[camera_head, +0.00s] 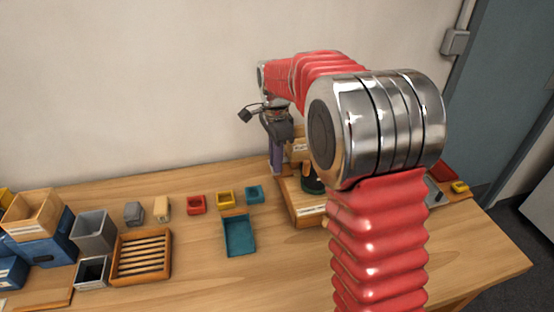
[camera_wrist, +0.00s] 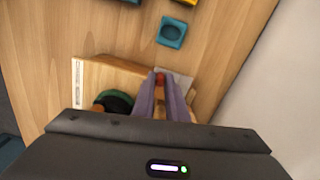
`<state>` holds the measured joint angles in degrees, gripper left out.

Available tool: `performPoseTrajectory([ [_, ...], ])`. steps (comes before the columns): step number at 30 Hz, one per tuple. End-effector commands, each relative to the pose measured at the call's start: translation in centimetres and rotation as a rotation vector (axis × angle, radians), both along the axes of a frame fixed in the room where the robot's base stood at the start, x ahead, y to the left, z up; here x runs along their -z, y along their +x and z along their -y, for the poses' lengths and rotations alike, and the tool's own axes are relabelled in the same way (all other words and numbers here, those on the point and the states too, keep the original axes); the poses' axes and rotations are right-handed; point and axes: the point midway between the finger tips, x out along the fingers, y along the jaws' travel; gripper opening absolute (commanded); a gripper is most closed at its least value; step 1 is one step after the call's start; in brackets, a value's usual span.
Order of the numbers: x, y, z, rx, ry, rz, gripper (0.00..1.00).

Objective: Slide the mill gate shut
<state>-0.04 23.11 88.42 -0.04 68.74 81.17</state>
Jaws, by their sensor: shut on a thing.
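The wooden mill (camera_head: 304,212) stands on the table, partly hidden behind my arm in the head view. In the wrist view its wooden body (camera_wrist: 112,73) has a pale label and a dark round part with a green rim (camera_wrist: 115,101). My gripper (camera_head: 277,172) points down at the mill's left side in the head view. In the wrist view its purple fingers (camera_wrist: 160,86) are closed around a small red knob (camera_wrist: 160,77). A pale grey plate (camera_wrist: 182,82), perhaps the gate, lies beside the knob. How far the gate is open cannot be told.
A teal tray (camera_head: 238,235) and small red, yellow and teal (camera_head: 254,193) dishes lie left of the mill. A slatted wooden tray (camera_head: 141,256), grey bins (camera_head: 94,232) and blue bins stand further left. The wall is close behind the table.

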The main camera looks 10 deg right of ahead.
Motion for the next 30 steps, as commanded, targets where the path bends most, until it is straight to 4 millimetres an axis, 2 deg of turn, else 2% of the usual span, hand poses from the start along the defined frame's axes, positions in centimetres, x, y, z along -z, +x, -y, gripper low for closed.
performPoseTrajectory([
  [16, 0.0, 0.1, 0.1, 0.000, 0.000, 0.003, 0.00],
  [24, -0.1, 0.1, 2.6, 0.002, 0.000, 0.003, 0.00],
  [30, -0.1, 0.1, 3.1, 0.001, -0.002, 0.003, 0.00],
])
